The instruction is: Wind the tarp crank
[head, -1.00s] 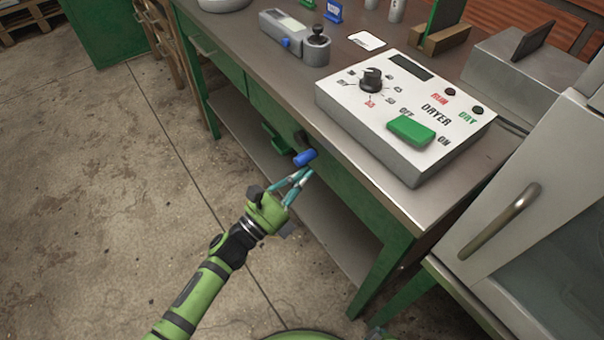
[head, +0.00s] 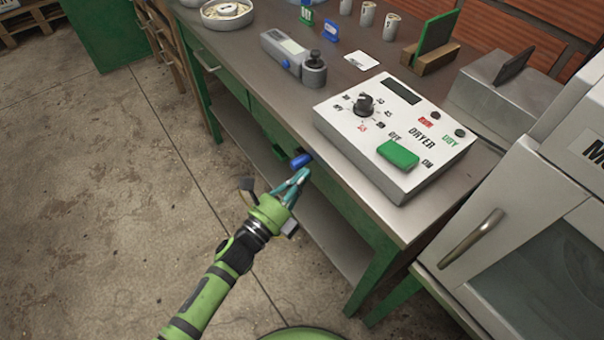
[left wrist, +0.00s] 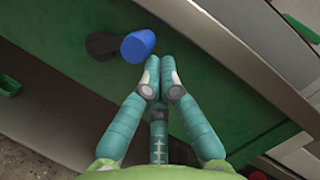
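The crank has a blue handle (head: 300,161) that sticks out from the green front of the workbench, below the tabletop edge. In the left wrist view the blue handle (left wrist: 138,46) stands in front of a dark round part (left wrist: 102,46) on the green panel. My left gripper (head: 303,173) is just below the handle in the head view. In the left wrist view its teal fingertips (left wrist: 160,63) are together, close to the handle's lower right, with nothing seen between them. I cannot tell whether they touch the handle. No tarp is recognisable. My right gripper is not in view.
A white dryer control box (head: 350,140) with a green switch stands on the workbench (head: 290,105) above the crank. A grey cabinet with a bar handle (head: 471,239) is at the right. A lower shelf (head: 335,240) lies under the bench.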

